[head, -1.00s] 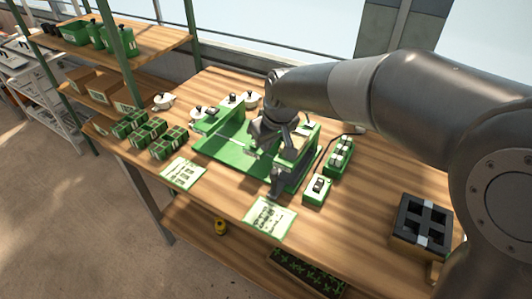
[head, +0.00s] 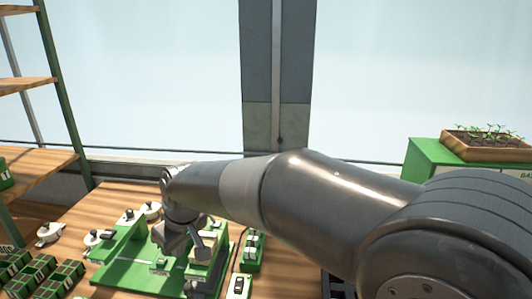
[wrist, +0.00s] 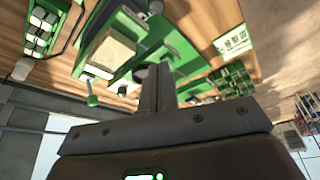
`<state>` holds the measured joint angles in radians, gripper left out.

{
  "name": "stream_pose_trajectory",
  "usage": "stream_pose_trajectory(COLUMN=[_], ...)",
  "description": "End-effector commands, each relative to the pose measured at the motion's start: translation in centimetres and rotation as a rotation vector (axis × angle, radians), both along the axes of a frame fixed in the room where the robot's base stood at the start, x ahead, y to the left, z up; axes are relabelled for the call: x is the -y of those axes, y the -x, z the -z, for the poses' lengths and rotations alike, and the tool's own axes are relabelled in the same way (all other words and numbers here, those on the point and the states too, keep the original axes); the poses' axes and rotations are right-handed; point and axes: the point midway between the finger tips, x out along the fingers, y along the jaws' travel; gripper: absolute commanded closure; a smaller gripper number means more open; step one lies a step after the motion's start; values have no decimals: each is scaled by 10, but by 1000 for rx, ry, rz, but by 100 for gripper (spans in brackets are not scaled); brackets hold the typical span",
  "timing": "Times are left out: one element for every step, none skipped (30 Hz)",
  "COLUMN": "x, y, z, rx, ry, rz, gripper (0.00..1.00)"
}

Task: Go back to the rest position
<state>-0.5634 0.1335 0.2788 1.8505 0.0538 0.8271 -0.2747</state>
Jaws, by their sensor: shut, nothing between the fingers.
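My gripper (head: 172,246) hangs over the green tray seeder (head: 125,272) on the wooden bench. In the wrist view its two fingers (wrist: 157,72) stand together, shut and empty. The seeder also shows in the wrist view (wrist: 183,48), with a pale block (wrist: 114,50) on it, beyond the fingers. My arm reaches across the lower part of the head view and hides part of the bench.
Green cell trays (head: 55,280) and white-lidded pots (head: 48,234) stand left of the seeder. A switch box (head: 238,287) and a green holder (head: 253,252) stand right of it. A seedling tray (head: 485,145) sits on a green cabinet (head: 428,160) at the right. Windows line the back.

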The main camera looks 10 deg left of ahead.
Motion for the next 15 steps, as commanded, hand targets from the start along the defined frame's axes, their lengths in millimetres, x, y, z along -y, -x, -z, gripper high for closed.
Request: stream_pose_trajectory(x=[15,25,42,56,71,93,109,125,146,162,177,197,212,226,245], y=[-4,-6,-9,-10,-12,-13,-13,-13,-11,-9,-7,-3,0,4,10], z=[-6,-9,-14,-18,-22,-27,-31,-34,-38,-41,-43,-45,-47,-48,-50], rx=[9,15,23,28,36,45,51,56,64,69,73,80,84,87,93], ry=[0,2,4,5,6,8,9,9,10,10,10,8,7,5,2], rz=[30,51,86,116,148,194,229,265,311,346,382,428,463,499,545], gripper=[100,100,100,100,100,100,100,100,100,100,100,100,100,100,100])
